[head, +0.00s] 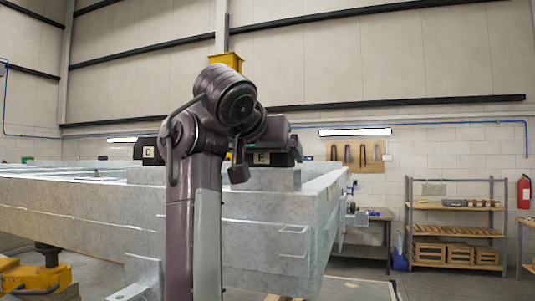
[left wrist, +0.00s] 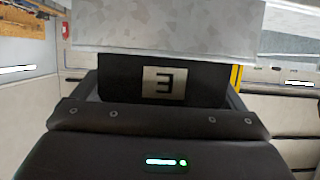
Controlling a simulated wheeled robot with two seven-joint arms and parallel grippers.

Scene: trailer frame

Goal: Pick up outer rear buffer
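Two black buffer blocks show on the grey metal trailer frame (head: 75,198) in the head view. One is marked D (head: 148,154), the other E (head: 283,160). My left arm stands in front and reaches over the frame to the E block. In the left wrist view the E block (left wrist: 118,80) appears upside down, between the two dark fingers of my left gripper (left wrist: 165,88). The fingers flank its sides; I cannot tell whether they press on it. The block is against the frame's grey face (left wrist: 165,30). My right gripper is not in view.
A yellow stand (head: 38,275) is at the lower left. At the right are a workbench (head: 372,215), a shelf with wooden crates (head: 458,254) and a red fire extinguisher (head: 523,192). Floor between frame and shelf looks open.

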